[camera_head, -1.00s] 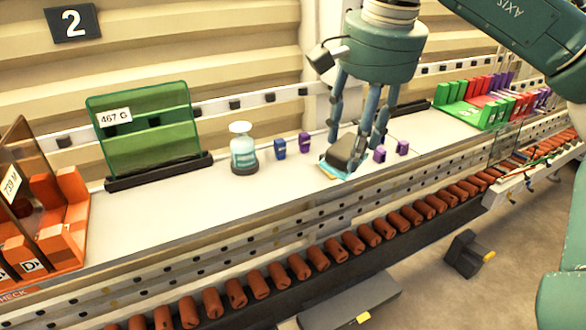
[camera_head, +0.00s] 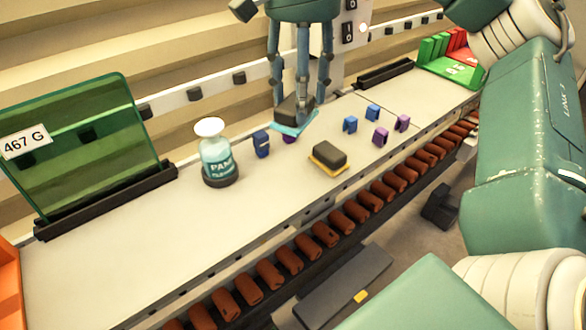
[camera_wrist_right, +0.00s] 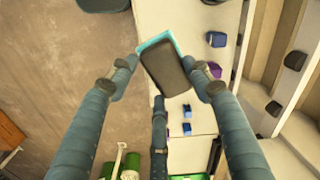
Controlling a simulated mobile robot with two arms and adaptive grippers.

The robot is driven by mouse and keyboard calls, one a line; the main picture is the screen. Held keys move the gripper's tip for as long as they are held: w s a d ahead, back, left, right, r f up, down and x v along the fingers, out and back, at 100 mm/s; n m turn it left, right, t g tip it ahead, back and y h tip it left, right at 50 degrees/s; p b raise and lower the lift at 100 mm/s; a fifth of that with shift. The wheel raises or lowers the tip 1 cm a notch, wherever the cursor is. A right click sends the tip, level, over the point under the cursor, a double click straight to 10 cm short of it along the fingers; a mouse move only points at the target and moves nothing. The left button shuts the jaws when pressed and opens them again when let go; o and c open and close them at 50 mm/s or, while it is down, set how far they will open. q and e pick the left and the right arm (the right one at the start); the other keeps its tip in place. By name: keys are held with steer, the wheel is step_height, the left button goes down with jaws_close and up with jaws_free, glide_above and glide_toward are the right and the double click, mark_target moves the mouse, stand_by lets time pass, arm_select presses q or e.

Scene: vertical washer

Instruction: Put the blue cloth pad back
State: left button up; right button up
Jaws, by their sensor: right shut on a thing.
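The blue cloth pad (camera_head: 293,126) is a dark block with a light blue base. My right gripper (camera_head: 300,112) is shut on it and holds it tilted above the back part of the white shelf (camera_head: 250,208). In the right wrist view the pad (camera_wrist_right: 168,68) sits between the fingers (camera_wrist_right: 172,75), its light blue edge showing at the top. A similar dark pad with a yellow base (camera_head: 328,157) lies flat on the shelf, apart from the gripper. My left gripper is not in view.
Small blue and purple blocks (camera_head: 380,137) stand to the right. A green panel (camera_head: 85,140) stands far left. Brown rollers (camera_head: 325,230) line the front.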

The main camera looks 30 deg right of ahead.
step_height(320, 180, down, 12)
steer(key=shift+w+r+b, duration=0.1)
steer(key=shift+w+b, duration=0.05)
steer(key=shift+b, duration=0.75)
step_height(320, 180, down, 3)
steer(key=shift+f+p, duration=0.2)
steer(key=shift+p, duration=0.2)
steer(key=shift+d+f, duration=0.1)
steer(key=shift+f, duration=0.4)
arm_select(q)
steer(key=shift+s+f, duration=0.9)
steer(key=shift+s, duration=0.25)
